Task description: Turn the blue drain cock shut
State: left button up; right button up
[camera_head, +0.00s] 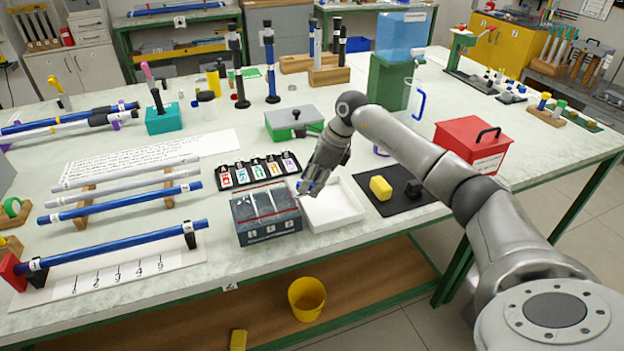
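A tank of blue liquid (402,38) stands on a green stand (388,82) at the back right of the bench. A small pale fitting (418,56) shows low on the tank's right side; I cannot make out a blue cock or how its handle is turned. A clear jug with a blue handle (420,104) stands in front of the stand, partly behind my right arm. My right gripper (306,188) points down over the white tray's left edge, well in front of and left of the tank. Its fingers are too small to read. My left gripper is out of view.
Below my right gripper are a white tray (345,212) and a grey box (262,236). A red box (470,150) and a black mat with a yellow block (380,188) lie to the right. Rods on stands fill the left.

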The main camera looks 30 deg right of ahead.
jog(key=shift+c, duration=0.3)
grip_shut()
jog(key=m, duration=0.2)
jog(key=m+h, duration=0.1)
jog(key=shift+s+a+t, duration=0.2)
jog(key=shift+a+t, duration=0.05)
jog(key=shift+t, duration=0.05)
jog(key=shift+s+a+m+t+h+b, duration=0.15)
jog(key=shift+a+m+h, duration=0.3)
jog(key=shift+m, duration=1.1)
jog(key=shift+w+a+m+t+h+b, duration=0.15)
jog(key=shift+m+h, duration=0.55)
jog(key=shift+m, duration=0.9)
jog(key=shift+s+a+m+t+h+b, duration=0.1)
jog(key=shift+s+a+m+h+b, duration=0.3)
jog(key=shift+m, duration=1.15)
jog(key=shift+w+d+h, duration=0.1)
jog(key=shift+w+h, duration=0.15)
